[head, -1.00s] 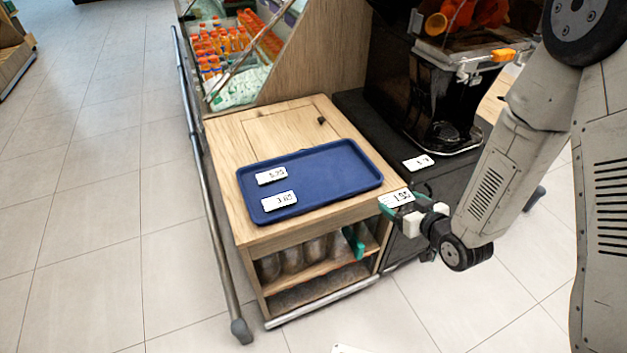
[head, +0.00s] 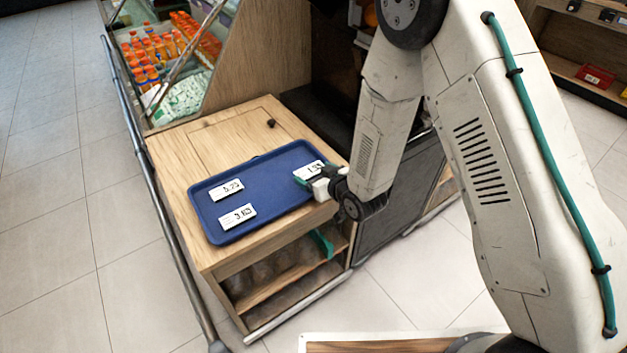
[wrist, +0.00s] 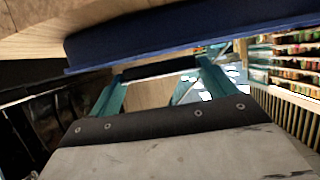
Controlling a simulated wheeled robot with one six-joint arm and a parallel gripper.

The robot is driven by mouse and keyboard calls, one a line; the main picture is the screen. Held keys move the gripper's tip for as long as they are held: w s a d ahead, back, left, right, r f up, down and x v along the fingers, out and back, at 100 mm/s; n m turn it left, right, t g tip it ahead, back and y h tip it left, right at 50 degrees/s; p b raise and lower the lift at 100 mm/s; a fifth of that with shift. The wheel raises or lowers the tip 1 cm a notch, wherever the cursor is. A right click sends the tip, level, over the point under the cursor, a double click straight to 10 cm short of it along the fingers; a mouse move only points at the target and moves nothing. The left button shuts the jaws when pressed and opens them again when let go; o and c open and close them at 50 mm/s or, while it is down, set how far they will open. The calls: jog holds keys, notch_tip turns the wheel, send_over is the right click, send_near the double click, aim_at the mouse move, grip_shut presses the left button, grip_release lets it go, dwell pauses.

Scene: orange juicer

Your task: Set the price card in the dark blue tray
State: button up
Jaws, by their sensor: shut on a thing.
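The dark blue tray (head: 262,192) lies on the wooden cabinet top and also shows close up in the wrist view (wrist: 190,35). My gripper (head: 304,180) is shut on a white price card (head: 313,168) at the tray's right end. The card appears over the tray; whether it touches the floor of the tray I cannot tell. In the wrist view the teal fingers (wrist: 162,88) grip a thin dark edge beside the tray's wall. Two other price cards, an upper one (head: 226,190) and a lower one (head: 237,217), lie in the tray's left half.
The wooden cabinet (head: 180,150) has open shelves below. A metal rail (head: 150,190) runs along its left side. A bottle display (head: 160,55) stands behind. A dark counter (head: 375,215) is to the right, partly hidden by my arm. The tray's middle is clear.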

notch_tip(320, 180, down, 3)
jog(key=shift+s+a+f, duration=0.1)
jog(key=shift+s, duration=0.05)
jog(key=shift+d, duration=0.25)
jog(key=shift+f, duration=0.25)
